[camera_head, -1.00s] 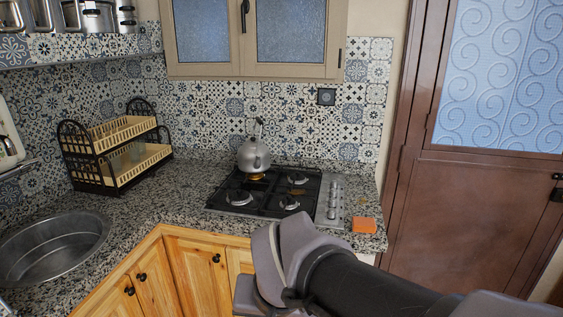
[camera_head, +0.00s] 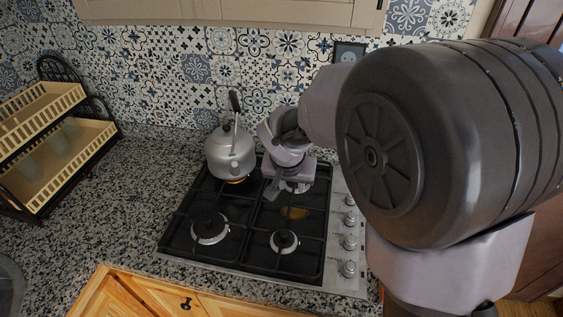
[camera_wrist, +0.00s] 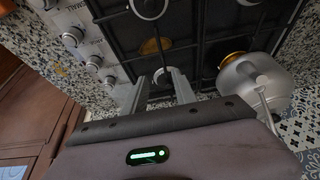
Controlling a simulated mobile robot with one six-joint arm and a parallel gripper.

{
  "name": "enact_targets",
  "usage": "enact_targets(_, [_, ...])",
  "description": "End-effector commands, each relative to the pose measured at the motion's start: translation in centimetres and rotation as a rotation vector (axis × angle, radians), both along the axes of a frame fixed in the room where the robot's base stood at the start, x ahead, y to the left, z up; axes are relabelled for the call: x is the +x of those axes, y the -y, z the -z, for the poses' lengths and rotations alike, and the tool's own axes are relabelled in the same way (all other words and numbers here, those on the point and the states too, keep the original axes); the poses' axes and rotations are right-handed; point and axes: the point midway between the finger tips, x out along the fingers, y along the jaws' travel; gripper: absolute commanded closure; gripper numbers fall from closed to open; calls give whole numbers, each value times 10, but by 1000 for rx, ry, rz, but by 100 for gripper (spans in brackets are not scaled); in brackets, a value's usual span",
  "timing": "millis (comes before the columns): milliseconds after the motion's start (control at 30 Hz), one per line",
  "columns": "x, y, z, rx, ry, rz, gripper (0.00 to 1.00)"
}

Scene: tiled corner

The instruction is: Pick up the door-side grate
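The door-side grate (camera_head: 258,232) is the black right-hand grate of the gas hob, over two burners. My gripper (camera_head: 284,187) is over its rear part, near the rear burner. In the wrist view the two fingers stand apart, with nothing seen between them but the hob below, so my gripper (camera_wrist: 158,78) is open. The grate also shows there, beyond the fingertips (camera_wrist: 112,40). I cannot tell whether the fingers touch the bars. Part of the grate's rear is hidden behind my gripper.
A steel kettle (camera_head: 230,152) stands on the rear of the left grate (camera_head: 185,222), close beside my gripper; it also shows in the wrist view (camera_wrist: 255,80). Control knobs (camera_head: 349,243) line the hob's right side. A two-tier rack (camera_head: 45,165) stands far left. Tiled wall (camera_head: 185,65) rises behind.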

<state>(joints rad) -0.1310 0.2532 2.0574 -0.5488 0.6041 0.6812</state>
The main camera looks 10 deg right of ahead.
Motion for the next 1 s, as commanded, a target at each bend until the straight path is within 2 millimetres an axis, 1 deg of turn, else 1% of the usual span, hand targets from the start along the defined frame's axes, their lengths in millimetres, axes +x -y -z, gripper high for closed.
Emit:
enact_targets(33, [5, 3, 20, 0, -3, 2, 66])
enact_targets(100, [12, 6, 38, -1, -3, 1, 66])
enact_targets(200, [20, 9, 57, 0, -2, 0, 66])
enact_targets(367, [26, 10, 70, 0, 1, 2, 66])
enact_targets(433, [28, 10, 78, 0, 0, 0, 66])
enact_targets(567, [35, 7, 104, 0, -2, -1, 66])
enact_targets(633, [40, 10, 115, 0, -1, 1, 66])
enact_targets(700, [42, 11, 119, 0, 1, 1, 66])
enact_targets(833, [42, 11, 117, 0, 1, 1, 66])
enact_targets(867, [42, 11, 116, 0, 1, 1, 68])
enact_targets(900, [42, 11, 116, 0, 1, 1, 76])
enact_targets(967, [42, 11, 116, 0, 1, 1, 88])
enact_targets(1000, [42, 11, 116, 0, 1, 1, 96])
